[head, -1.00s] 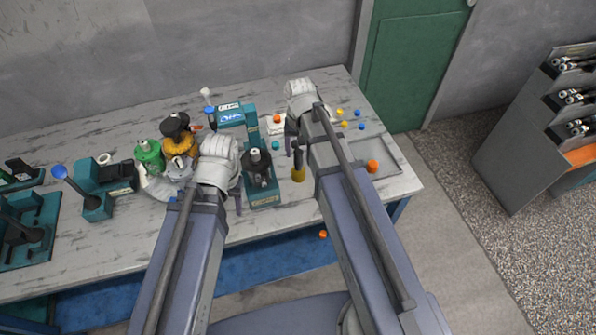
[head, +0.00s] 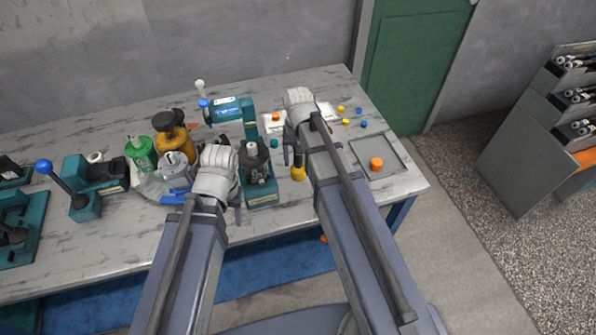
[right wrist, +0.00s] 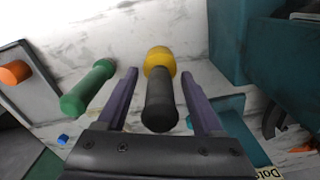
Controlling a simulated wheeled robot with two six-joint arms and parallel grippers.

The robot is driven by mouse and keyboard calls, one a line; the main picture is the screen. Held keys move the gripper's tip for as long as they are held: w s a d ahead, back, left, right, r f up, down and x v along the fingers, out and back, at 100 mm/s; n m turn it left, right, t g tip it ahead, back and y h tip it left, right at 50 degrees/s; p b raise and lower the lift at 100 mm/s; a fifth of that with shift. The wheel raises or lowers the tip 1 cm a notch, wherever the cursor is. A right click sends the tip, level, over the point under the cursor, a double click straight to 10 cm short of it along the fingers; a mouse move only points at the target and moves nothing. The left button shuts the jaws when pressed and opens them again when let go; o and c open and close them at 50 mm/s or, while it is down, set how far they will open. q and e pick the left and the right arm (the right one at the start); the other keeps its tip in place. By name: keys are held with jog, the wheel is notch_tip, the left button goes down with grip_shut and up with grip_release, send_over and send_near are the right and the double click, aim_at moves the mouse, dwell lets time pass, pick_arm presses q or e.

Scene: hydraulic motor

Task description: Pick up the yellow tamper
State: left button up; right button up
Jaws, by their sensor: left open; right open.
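The yellow tamper (head: 298,173) stands on the table, partly covered by my right arm in the head view. In the right wrist view its yellow base (right wrist: 159,59) and black handle (right wrist: 160,105) lie between the two fingers of my right gripper (right wrist: 160,74). The fingers are open, with gaps visible on both sides of the handle. In the head view my right gripper (head: 292,155) is at the tamper's left and far side. My left gripper (head: 237,208) is by the front of the teal press, holding nothing that I can see; its fingers are mostly hidden.
A green-handled tool (right wrist: 88,88) lies close left of the right gripper in its wrist view. The teal press (head: 260,192) stands between my grippers. A grey tray with an orange piece (head: 376,164) is at right.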

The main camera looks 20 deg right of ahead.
pick_arm(q)
jog(key=shift+r, duration=0.1)
pick_arm(e)
grip_shut()
dwell(0.3)
jog(key=shift+r, duration=0.1)
notch_tip(320, 180, up, 10)
jog(key=p, duration=1)
pick_arm(q)
notch_tip(320, 180, up, 10)
